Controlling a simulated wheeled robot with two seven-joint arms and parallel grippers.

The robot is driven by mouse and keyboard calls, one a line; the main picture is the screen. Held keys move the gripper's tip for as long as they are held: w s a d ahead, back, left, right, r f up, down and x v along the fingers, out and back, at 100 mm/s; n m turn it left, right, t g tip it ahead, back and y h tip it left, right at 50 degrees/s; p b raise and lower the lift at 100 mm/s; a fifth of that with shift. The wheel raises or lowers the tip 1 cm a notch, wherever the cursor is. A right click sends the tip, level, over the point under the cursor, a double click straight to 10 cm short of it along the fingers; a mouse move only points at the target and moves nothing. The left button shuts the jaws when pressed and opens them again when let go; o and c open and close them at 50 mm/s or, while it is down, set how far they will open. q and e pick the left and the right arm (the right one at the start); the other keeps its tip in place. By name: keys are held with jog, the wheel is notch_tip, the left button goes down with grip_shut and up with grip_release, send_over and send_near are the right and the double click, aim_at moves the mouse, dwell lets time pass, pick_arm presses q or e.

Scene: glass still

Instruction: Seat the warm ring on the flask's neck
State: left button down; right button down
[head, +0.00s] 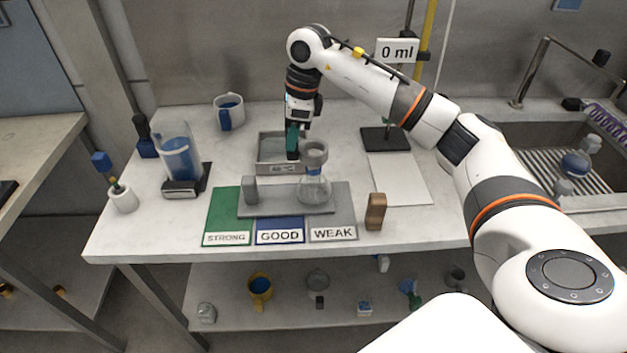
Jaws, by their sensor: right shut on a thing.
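The clear glass flask (315,190) stands upright on a raised grey slab, with a grey cup-like piece (315,153) at its top. My right gripper (292,154) reaches down over the right part of a grey metal tray (266,164), just left of the flask's top. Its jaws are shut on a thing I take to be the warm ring. The fingers hide it, so its shape and seating cannot be told. Whether the jaws touch the flask's top is unclear. My left gripper is not in view.
A grey block (250,190) shares the slab (285,208) with the flask. Green, blue and grey mats lie in front. A wooden block (376,211) stands right, a beaker (178,158) left, a mug (229,112) behind. A white sheet (400,180) lies right of the flask.

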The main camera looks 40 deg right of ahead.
aim_at(293, 161)
jog(key=shift+s+d+b+x, duration=0.1)
jog(key=shift+d+b+x, duration=0.1)
jog(key=shift+b+x, duration=0.85)
jog(key=shift+s+d+b+x, duration=0.2)
jog(key=shift+b+x, duration=0.45)
jog(key=shift+x, duration=0.7)
jog(key=shift+s+d+b+x, duration=0.1)
jog(key=shift+d+b+x, duration=0.1)
jog(key=shift+b+x, duration=0.8)
dwell(2.7)
jog(key=shift+f, duration=0.3)
jog(key=c, duration=1.1)
grip_release()
jog(key=b+v, duration=0.1)
jog(key=v, duration=1.1)
